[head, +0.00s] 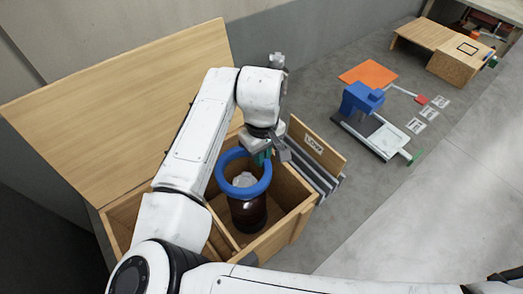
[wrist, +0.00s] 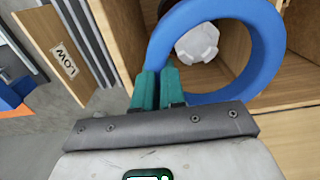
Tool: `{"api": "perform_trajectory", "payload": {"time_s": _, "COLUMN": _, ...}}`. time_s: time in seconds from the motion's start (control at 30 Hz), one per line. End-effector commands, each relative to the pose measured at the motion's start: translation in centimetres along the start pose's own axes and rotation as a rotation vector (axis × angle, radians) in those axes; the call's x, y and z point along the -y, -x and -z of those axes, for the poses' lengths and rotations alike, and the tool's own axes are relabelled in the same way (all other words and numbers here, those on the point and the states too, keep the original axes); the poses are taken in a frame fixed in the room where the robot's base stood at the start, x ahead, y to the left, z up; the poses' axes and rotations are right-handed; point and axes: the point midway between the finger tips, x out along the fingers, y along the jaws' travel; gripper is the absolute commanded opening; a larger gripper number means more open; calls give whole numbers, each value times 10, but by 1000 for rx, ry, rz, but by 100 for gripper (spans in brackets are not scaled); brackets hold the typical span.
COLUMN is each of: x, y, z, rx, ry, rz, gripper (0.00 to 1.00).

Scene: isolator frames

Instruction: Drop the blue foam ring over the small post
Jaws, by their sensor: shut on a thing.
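My gripper (head: 262,158) is shut on the blue foam ring (head: 247,190), with its teal fingertips (wrist: 158,86) pinching one side of the ring (wrist: 273,50). The ring is held above an open wooden box (head: 277,236). In the head view a dark brown bottle (head: 248,214) with a white cap (head: 244,179) stands in the box beneath the ring. The cap (wrist: 198,42) also shows through the ring's hole in the wrist view. Whether the ring touches the bottle cannot be told. I cannot make out a separate small post.
The box has inner dividers and a raised wooden lid (head: 110,110) at left. A panel marked LOW (head: 318,150) and grey slats stand at its right edge. A blue device (head: 362,98), an orange mat (head: 368,74) and a wooden stand (head: 430,42) lie farther right.

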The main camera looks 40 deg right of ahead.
Motion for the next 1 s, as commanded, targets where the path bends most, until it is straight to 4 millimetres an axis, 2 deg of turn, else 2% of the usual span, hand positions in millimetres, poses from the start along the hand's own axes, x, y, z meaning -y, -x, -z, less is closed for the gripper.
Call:
{"api": "perform_trajectory", "payload": {"time_s": 0.4, "x": 0, "y": -29, "z": 0, "rx": 0, "ry": 1, "rz": -1, "gripper": 0}}
{"api": "perform_trajectory", "payload": {"time_s": 0.93, "x": 0, "y": -35, "z": 0, "rx": 0, "ry": 0, "rz": 0, "gripper": 0}}
{"api": "perform_trajectory", "payload": {"time_s": 0.97, "x": 0, "y": -35, "z": 0, "rx": 0, "ry": 0, "rz": 0, "gripper": 12}}
{"api": "perform_trajectory", "payload": {"time_s": 1.0, "x": 0, "y": -35, "z": 0, "rx": 0, "ry": 0, "rz": 0, "gripper": 16}}
